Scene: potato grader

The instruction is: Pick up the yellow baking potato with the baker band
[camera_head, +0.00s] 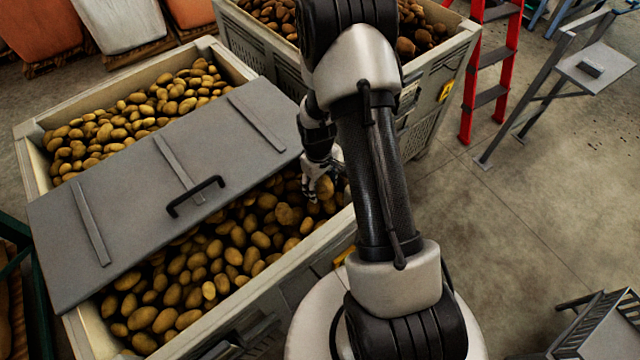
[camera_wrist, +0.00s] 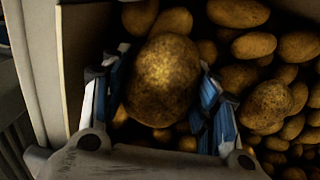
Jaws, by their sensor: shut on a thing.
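A large yellow-brown potato (camera_wrist: 163,80) sits between the fingers of my gripper (camera_wrist: 160,95) in the wrist view, with a blue-padded finger on each side. My gripper is shut on it. No band shows on the side of the potato that I see. In the head view my gripper (camera_head: 322,188) is at the right inner corner of the near part of the crate (camera_head: 290,262), low by the potatoes, partly hidden by my arm. Whether the held potato is clear of the others I cannot tell.
A grey lid (camera_head: 150,190) with a black handle (camera_head: 195,196) lies across the crate's middle, left of my gripper. Many loose potatoes (camera_head: 225,245) fill the crate. A second crate (camera_head: 440,75) stands behind, with a red ladder (camera_head: 490,70) to its right. Open floor lies at right.

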